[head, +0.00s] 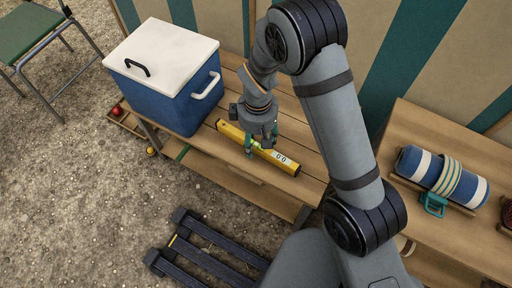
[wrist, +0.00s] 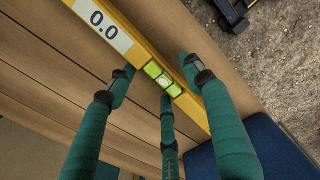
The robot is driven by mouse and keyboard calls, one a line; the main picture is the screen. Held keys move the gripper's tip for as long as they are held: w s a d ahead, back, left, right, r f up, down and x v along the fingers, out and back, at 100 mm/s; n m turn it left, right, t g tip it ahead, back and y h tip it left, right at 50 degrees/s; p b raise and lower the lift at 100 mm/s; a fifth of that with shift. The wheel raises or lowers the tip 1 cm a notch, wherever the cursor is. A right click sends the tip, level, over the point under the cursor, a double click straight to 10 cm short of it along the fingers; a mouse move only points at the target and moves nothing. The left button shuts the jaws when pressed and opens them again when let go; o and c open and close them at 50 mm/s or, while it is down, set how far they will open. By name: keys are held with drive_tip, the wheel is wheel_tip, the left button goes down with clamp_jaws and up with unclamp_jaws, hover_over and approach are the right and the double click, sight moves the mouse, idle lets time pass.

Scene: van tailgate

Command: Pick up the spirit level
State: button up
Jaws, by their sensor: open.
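The yellow spirit level (head: 285,162) lies on the slatted wooden table, near its front edge. It has a white 0.0 label and a green vial (wrist: 163,80), which show clearly in the wrist view. My gripper (head: 262,146) is over the middle of the level, with its green fingers open. In the wrist view my gripper (wrist: 162,82) has one finger on the outer side of the level and two on the inner side, around the vial. I cannot tell whether any finger touches the level. In the head view the fingers hide a little of the level's middle.
A blue cooler with a white lid (head: 170,75) stands on the table left of the level. A rolled blue mat (head: 440,175) lies on another wooden surface at right. A dark slatted pallet (head: 200,250) is on the gravel below. Bare table slats lie behind the level.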

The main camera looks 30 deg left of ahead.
drive_tip(key=shift+f, duration=0.55)
drive_tip(key=shift+c, duration=0.5)
drive_tip(key=c, duration=1.1)
clamp_jaws()
